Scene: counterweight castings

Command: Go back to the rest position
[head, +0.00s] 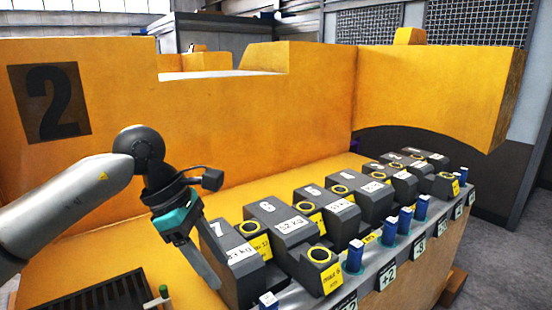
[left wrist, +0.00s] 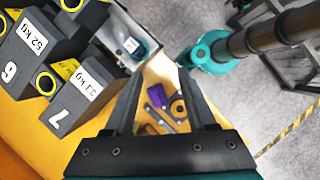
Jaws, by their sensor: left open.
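My left gripper (head: 205,268) reaches in from the left in the head view, pointing down beside the dark grey casting numbered 7 (head: 226,248). In the left wrist view the fingers of this gripper (left wrist: 160,82) stand apart with nothing held between them. Casting 7 (left wrist: 78,98) lies to the left of the fingers there, apart from them in the picture. Whether a finger touches it cannot be told from the head view. My right gripper is in neither view.
More castings (head: 283,228) stand in a row to the right, several with yellow rings. Blue-handled pegs (head: 355,254) line the front ledge. A black slotted grate (head: 95,296) lies at lower left.

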